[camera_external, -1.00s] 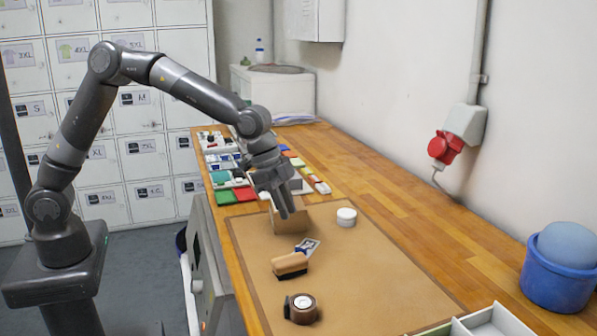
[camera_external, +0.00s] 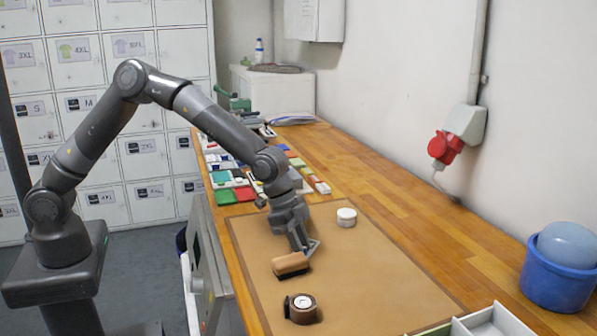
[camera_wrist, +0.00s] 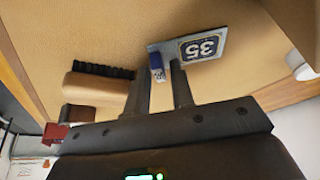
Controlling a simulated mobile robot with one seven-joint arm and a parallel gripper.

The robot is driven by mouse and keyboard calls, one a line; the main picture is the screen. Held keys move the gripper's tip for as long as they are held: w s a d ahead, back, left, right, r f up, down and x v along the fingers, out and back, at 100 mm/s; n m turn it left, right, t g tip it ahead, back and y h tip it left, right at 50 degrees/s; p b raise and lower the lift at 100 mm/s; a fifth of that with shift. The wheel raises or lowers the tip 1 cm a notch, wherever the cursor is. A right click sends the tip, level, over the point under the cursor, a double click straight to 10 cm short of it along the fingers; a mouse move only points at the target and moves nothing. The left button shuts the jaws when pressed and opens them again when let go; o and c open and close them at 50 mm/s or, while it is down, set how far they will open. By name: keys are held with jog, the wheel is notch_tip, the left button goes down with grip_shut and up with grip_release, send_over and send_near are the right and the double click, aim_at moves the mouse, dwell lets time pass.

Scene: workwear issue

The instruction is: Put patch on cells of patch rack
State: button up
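In the external view my gripper (camera_external: 308,249) is low over the mat and mostly hides the patch. I cannot clearly identify the patch rack; a white compartment tray (camera_external: 490,322) is cut off at the lower right.
A wooden brush (camera_external: 291,264) lies just in front of my gripper, with a tape roll (camera_external: 301,308) nearer. A white round container (camera_external: 346,216) stands behind. Coloured items (camera_external: 236,194) fill the far left bench. A blue tub (camera_external: 560,278) stands right. The mat's right side (camera_external: 390,280) is clear.

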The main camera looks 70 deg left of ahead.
jog(key=shift+c, duration=0.3)
grip_shut()
jog(key=shift+r, duration=0.15)
jog(key=shift+r, duration=0.25)
notch_tip(320, 180, up, 4)
jog(key=shift+f, duration=0.15)
jog(key=s+d+r, duration=0.6)
jog(key=s, duration=0.3)
jog(key=shift+s+d+r, duration=0.2)
jog(key=shift+s+r, duration=0.1)
jog(key=shift+s, duration=0.05)
